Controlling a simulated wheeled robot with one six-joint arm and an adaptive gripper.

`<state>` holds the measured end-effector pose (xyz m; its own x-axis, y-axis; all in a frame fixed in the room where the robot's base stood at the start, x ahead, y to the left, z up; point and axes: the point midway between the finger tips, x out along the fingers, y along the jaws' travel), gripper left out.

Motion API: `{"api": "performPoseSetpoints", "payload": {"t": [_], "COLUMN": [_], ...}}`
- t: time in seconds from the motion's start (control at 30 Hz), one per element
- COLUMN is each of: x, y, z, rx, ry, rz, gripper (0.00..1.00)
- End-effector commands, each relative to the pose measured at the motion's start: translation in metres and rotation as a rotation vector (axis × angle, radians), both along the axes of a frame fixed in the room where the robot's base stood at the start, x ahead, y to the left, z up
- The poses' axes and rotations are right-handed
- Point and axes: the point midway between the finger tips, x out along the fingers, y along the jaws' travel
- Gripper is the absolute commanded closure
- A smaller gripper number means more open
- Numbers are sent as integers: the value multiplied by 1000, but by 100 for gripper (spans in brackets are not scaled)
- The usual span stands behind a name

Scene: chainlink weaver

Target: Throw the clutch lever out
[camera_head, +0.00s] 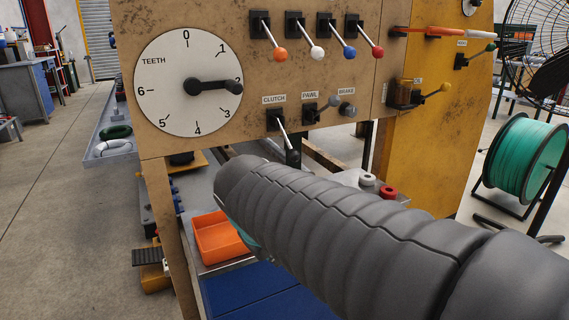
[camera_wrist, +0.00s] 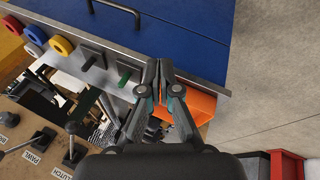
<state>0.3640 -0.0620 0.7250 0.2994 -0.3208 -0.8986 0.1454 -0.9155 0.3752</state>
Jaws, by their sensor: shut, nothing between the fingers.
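The clutch lever (camera_head: 282,132) sits under the CLUTCH label on the tan panel, its pale rod slanting down and slightly right to a dark knob. In the wrist view the clutch lever's dark knob (camera_wrist: 72,127) shows at lower left. My gripper (camera_wrist: 158,70) is shut and empty, apart from the lever and to its right in the wrist view, over the bench edge near an orange bin. In the head view my arm hides most of the gripper.
The pawl lever (camera_head: 322,108) and brake lever (camera_head: 347,108) sit right of the clutch. A TEETH dial (camera_head: 180,60) is at left. Below are the orange bin (camera_head: 222,240) and blue bench front (camera_head: 250,293). Colored rings (camera_wrist: 33,33) and pegs stand on the bench.

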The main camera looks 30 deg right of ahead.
Motion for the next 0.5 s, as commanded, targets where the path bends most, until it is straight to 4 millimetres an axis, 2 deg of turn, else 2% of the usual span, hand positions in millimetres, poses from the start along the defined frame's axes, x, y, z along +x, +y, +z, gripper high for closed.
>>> {"api": "performPoseSetpoints", "payload": {"t": [0.03,0.2,0.5], "x": [16,67,168], "y": [-9,-41,-78], "z": [-3,7,23], "rx": [-64,-292,-704], "ry": [36,138,284], "rz": [15,54,89], "gripper": [100,100,100]}}
